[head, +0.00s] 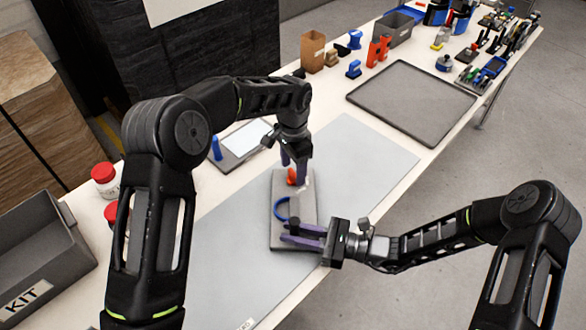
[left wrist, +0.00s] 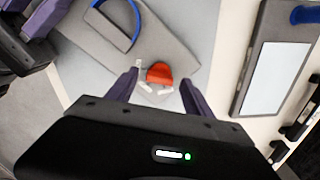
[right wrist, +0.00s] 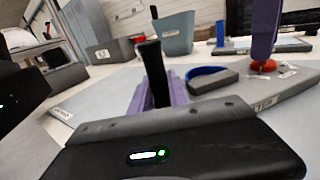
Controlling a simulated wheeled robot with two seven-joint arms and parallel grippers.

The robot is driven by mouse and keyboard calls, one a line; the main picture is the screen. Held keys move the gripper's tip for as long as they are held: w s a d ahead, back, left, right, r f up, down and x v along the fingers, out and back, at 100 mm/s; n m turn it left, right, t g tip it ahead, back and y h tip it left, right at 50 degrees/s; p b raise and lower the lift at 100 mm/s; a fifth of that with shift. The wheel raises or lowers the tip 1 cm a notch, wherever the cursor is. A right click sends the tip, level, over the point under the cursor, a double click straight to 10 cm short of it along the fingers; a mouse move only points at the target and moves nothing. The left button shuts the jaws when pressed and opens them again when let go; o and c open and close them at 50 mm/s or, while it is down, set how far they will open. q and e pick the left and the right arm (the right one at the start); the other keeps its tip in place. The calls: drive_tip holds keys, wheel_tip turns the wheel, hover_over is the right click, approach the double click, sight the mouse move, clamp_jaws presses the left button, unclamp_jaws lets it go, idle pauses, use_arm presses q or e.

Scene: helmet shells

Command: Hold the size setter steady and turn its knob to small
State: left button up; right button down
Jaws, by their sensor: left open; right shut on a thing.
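The size setter is a grey board (head: 307,215) on the grey mat, with a blue curved band (head: 278,209) and a red-orange knob (head: 292,176) at its far end. The knob (left wrist: 159,73) has small pale labels beside it. My left gripper (head: 294,160) is open at the knob, pointing down; in the left wrist view its fingers lie either side of the knob with gaps. My right gripper (head: 290,236) is shut on the setter's black upright handle (right wrist: 153,72) at the near end. The knob's pointer setting is too small to read.
A tray with a white panel (head: 246,138) and blue peg lies left of the setter. A large dark empty tray (head: 412,103) lies farther right. Red-lidded jars (head: 104,178) and a KIT bin (head: 38,250) stand at left. The mat (head: 365,165) around the setter is clear.

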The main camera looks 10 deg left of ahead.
sight(293, 172)
use_arm(q)
wheel_tip(293, 172, up, 11)
idle(0.4)
drive_tip(key=shift+r, duration=0.1)
use_arm(e)
drive_tip(key=c, duration=1.2)
unclamp_jaws()
drive_tip(key=d, duration=0.4)
drive_tip(key=s+d, duration=0.1)
drive_tip(key=d, duration=0.7)
drive_tip(key=shift+s, duration=0.15)
use_arm(q)
drive_tip(key=shift+f+b, duration=0.4)
use_arm(e)
drive_tip(key=shift+s+d, duration=0.2)
drive_tip(key=shift+d, duration=1.55)
drive_tip(key=shift+s+d, duration=0.2)
drive_tip(key=shift+d, duration=1.55)
